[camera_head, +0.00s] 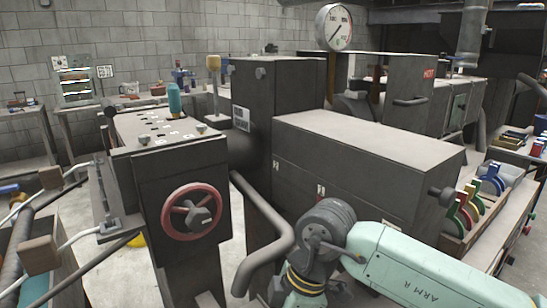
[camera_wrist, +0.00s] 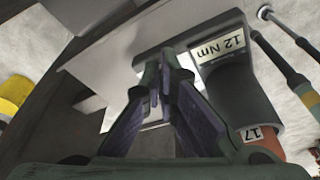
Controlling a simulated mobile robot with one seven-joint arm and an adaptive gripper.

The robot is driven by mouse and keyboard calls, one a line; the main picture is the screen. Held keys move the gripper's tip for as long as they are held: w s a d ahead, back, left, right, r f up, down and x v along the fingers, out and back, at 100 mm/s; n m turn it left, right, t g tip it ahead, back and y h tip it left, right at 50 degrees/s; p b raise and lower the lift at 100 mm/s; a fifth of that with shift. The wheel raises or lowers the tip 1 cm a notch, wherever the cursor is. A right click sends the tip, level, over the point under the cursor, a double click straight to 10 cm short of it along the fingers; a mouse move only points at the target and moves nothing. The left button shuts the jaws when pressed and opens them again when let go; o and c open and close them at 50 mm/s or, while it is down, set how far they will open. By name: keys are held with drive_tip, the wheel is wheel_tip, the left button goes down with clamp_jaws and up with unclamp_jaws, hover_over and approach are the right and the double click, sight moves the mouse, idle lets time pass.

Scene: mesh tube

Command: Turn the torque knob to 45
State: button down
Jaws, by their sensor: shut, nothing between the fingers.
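In the wrist view a thick dark grey cylinder (camera_wrist: 240,92) stands just right of my gripper (camera_wrist: 160,62). In the head view my gripper is not visible; a red handwheel (camera_head: 190,222) is on a dark cabinet front.
A control panel top (camera_head: 150,125) with small knobs and labels is above the handwheel. A bent grey pipe (camera_head: 272,222) and a large dark box (camera_head: 360,165) are near my arm. Coloured clamp-like parts (camera_head: 465,205) stand at right. Thin rods (camera_wrist: 285,60) are right of the cylinder.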

drive_tip(key=shift+s+d+f+b, duration=0.1)
drive_tip(key=shift+s+f+b, duration=0.1)
drive_tip(key=shift+s+b, duration=1.05)
drive_tip(key=shift+s+r+b, duration=0.1)
drive_tip(key=shift+s+b, duration=0.05)
drive_tip(key=shift+b, duration=1)
drive_tip(key=shift+s+d, duration=0.1)
drive_tip(key=shift+d, duration=0.2)
drive_tip(key=p+v, duration=0.1)
drive_tip(key=v, duration=0.2)
drive_tip(key=a+p+v, duration=0.1)
drive_tip(key=p+v, duration=0.1)
drive_tip(key=shift+a+r, duration=0.1)
drive_tip(key=shift+r, duration=0.45)
drive_tip(key=shift+s, duration=0.15)
